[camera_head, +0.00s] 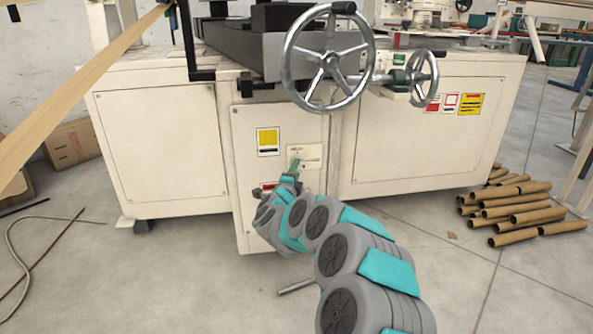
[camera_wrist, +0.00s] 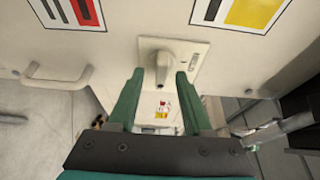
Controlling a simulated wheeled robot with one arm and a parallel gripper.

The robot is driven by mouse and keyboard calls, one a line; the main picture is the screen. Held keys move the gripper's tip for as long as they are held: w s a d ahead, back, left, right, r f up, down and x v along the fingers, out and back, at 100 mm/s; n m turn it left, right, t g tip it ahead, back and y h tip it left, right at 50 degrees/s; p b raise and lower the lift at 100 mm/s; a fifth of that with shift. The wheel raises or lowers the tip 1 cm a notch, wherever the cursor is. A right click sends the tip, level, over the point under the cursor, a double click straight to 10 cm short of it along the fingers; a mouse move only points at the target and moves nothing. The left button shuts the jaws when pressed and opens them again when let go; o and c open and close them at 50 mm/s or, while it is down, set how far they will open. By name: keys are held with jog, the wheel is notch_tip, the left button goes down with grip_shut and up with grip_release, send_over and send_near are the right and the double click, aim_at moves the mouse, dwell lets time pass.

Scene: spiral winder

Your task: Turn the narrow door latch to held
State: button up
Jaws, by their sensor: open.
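The narrow door (camera_head: 280,112) is a tall cream panel on the front of the machine. Its latch (camera_head: 308,153) is a pale plate with a small lever, partly hidden by my gripper. In the wrist view the latch lever (camera_wrist: 163,66) is a stubby beige grip on a rectangular plate, pointing toward me and down in the picture. My gripper (camera_wrist: 160,76) is open, with its green fingertips to the left and right of the lever. Gaps show on both sides of the lever; contact cannot be made out. My gripper also shows in the head view (camera_head: 294,166) at the door.
A large handwheel (camera_head: 331,60) and a smaller one (camera_head: 422,78) stick out above the door. A fixed bar handle (camera_wrist: 62,80) shows left of the latch in the wrist view. Cardboard tubes (camera_head: 515,208) lie on the floor at right.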

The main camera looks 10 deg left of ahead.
jog(key=shift+w+r, duration=0.1)
jog(key=shift+w, duration=0.45)
grip_shut()
dwell(0.4)
